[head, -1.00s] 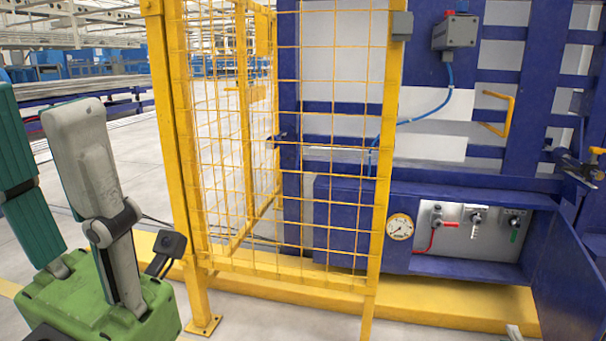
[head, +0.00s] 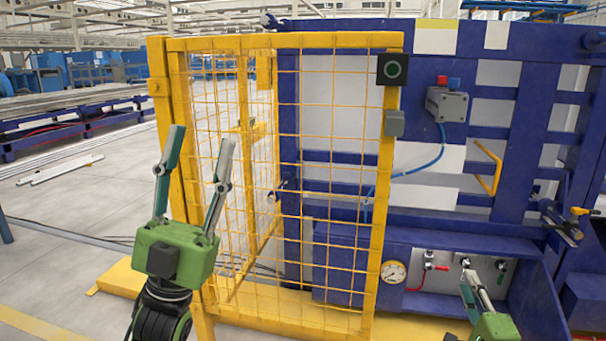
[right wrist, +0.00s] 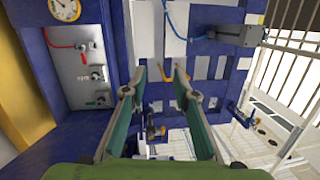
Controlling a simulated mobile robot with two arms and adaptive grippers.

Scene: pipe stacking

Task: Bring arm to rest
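My left gripper (head: 199,140) is upright in front of the yellow mesh fence in the head view. Its two fingers stand apart, with nothing between them. Its green body (head: 174,251) shows below, on a black wrist. My right gripper (head: 470,274) shows at the lower right of the head view, in front of the blue machine's lower panel. It also shows in the right wrist view (right wrist: 160,74), its fingers apart and empty, pointing toward the blue frame. Part of it is cut off in the head view.
The yellow mesh fence (head: 277,41) stands close to my left gripper. The blue machine (head: 440,228) has a gauge (head: 393,271), a yellow handle (head: 488,168) and a grey box (head: 447,104). Open floor (head: 80,205) lies to the left.

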